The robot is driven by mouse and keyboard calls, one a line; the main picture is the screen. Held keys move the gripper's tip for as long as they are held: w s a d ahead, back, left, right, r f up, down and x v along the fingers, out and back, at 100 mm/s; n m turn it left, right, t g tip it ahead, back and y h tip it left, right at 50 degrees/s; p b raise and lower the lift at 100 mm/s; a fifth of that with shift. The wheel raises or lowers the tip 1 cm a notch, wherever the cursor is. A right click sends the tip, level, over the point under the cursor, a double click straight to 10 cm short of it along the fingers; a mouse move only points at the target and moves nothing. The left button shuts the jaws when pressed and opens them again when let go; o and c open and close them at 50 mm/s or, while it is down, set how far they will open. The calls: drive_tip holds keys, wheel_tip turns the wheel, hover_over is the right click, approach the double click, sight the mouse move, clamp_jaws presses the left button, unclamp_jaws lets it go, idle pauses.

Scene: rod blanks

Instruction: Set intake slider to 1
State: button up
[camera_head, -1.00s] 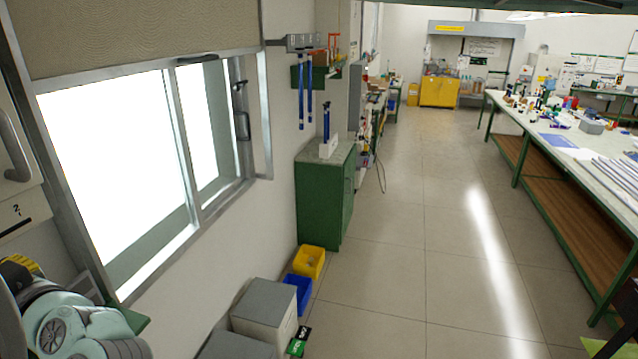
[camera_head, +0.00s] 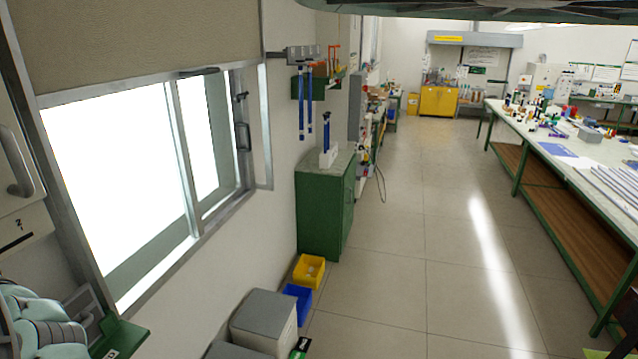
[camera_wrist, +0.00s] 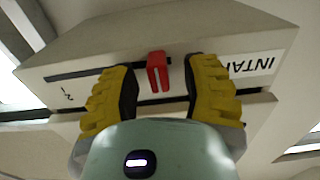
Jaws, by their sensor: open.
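In the wrist view a pale box (camera_wrist: 225,40) has a dark horizontal slot (camera_wrist: 85,75) in its face. A white label reading "INTA..." (camera_wrist: 255,66) is at the right, partly hidden by a finger. A small dark mark, possibly a 2, is below the slot's left end. My gripper (camera_wrist: 162,76) is open, with one yellow finger on each side of the red knob and a gap on both sides. In the head view the gripper is not in frame.
In the head view a pale panel with a handle (camera_head: 18,170) is at the left edge, beside a window (camera_head: 120,180). A green cabinet (camera_head: 325,215), bins and grey boxes line the wall below. A long workbench (camera_head: 575,165) is at right. The floor between is clear.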

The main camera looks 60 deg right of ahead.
drive_tip(key=shift+w, duration=0.1)
idle(0.3)
clamp_jaws()
idle(0.4)
